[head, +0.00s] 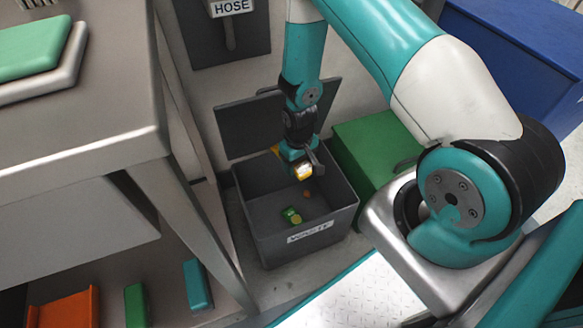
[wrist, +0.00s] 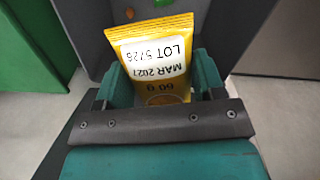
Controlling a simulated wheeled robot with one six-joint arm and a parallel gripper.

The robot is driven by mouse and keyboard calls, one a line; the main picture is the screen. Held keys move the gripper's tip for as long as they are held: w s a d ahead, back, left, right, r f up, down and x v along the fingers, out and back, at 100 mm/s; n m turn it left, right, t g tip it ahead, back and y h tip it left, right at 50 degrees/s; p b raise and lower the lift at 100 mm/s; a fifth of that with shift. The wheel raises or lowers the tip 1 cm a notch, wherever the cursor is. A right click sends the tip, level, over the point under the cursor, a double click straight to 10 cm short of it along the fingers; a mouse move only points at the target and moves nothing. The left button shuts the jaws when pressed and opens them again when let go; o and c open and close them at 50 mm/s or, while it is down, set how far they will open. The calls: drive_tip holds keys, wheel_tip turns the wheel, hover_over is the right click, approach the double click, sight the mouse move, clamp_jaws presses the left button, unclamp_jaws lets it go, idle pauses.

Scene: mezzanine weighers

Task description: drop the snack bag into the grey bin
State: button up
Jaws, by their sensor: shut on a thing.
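The snack bag is a yellow packet (wrist: 158,54) with a white label reading "LOT 5726", "MAR 2027" and "60 g". My gripper (wrist: 160,88) is shut on it, with a teal finger on each side. In the head view my gripper (head: 308,168) points down over the open grey bin (head: 262,215), and the bag (head: 303,172) shows small at its tip. The bin has a "WASTE" label on its front and its lid (head: 275,112) stands raised at the back. A green and yellow item (head: 291,215) and a small orange item (head: 306,193) lie inside on the bin floor.
A green box (head: 372,145) stands right of the bin, with a blue container (head: 515,55) beyond. A metal table (head: 105,120) is at the left, its leg close to the bin. A "HOSE" panel (head: 205,45) is on the wall behind.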

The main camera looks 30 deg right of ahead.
drive_tip(key=shift+w+f, duration=0.2)
drive_tip(key=shift+f, duration=0.4)
wheel_tip(320, 180, down, 6)
drive_tip(key=b, duration=0.6)
drive_tip(key=shift+f, duration=0.25)
drive_tip(key=o, duration=1)
drive_tip(key=shift+r, duration=0.15)
wheel_tip(320, 180, up, 17)
drive_tip(key=p, duration=0.5)
drive_tip(key=shift+r+p, duration=0.1)
drive_tip(key=shift+p, duration=0.25)
drive_tip(key=shift+r, duration=0.1)
